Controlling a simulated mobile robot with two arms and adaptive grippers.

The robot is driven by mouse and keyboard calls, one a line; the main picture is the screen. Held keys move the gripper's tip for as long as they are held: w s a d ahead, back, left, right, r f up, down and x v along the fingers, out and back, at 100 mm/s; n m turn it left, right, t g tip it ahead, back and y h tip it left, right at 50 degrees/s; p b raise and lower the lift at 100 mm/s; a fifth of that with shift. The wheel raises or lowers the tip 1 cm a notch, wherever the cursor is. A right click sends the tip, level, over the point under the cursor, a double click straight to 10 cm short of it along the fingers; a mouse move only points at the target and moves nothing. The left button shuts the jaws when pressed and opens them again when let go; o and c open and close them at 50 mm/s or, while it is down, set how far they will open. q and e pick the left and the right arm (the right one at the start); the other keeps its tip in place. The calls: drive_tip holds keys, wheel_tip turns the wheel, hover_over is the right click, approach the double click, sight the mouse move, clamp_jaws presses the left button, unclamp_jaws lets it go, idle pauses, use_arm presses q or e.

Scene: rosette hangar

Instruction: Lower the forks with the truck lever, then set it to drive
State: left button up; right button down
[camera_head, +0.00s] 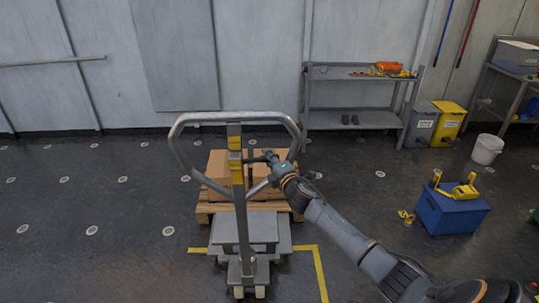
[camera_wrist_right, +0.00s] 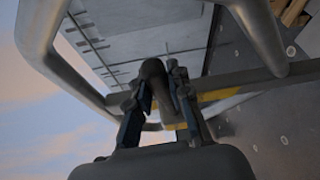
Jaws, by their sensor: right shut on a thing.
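The pallet truck (camera_head: 244,232) stands ahead of me, with a grey loop handle (camera_head: 180,125) on an upright post marked with yellow bands. The truck lever, a dark rod with a rounded end (camera_wrist_right: 153,70), sits at the post inside the loop. My right gripper (camera_head: 266,159) reaches in from the right beside the post. In the right wrist view its two fingers (camera_wrist_right: 160,105) are shut on the lever, one on each side. A wooden pallet (camera_head: 205,208) with cardboard boxes (camera_head: 219,168) is behind the post. The forks are hidden, so their height cannot be told. My left gripper is out of view.
Yellow floor lines (camera_head: 319,272) lie around the truck. A grey shelf bench (camera_head: 352,119) stands at the back wall. At right are a blue box (camera_head: 450,215) with yellow items, a white bucket (camera_head: 487,150) and a yellow bin (camera_head: 448,123). The floor at left is clear.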

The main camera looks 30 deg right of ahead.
wheel_tip(320, 180, up, 2)
drive_tip(key=n+p, duration=0.1)
drive_tip(key=p, duration=0.2)
drive_tip(key=shift+w+a+r+n+g+p, duration=0.1)
drive_tip(key=shift+n+g+p, duration=0.2)
drive_tip(key=shift+g, duration=0.1)
drive_tip(key=shift+a+n+p, duration=0.15)
drive_tip(key=shift+n+p, duration=0.25)
drive_tip(key=shift+p, duration=0.25)
drive_tip(key=c, duration=1.2)
unclamp_jaws()
drive_tip(key=v, duration=1.2)
drive_tip(key=shift+r, duration=0.15)
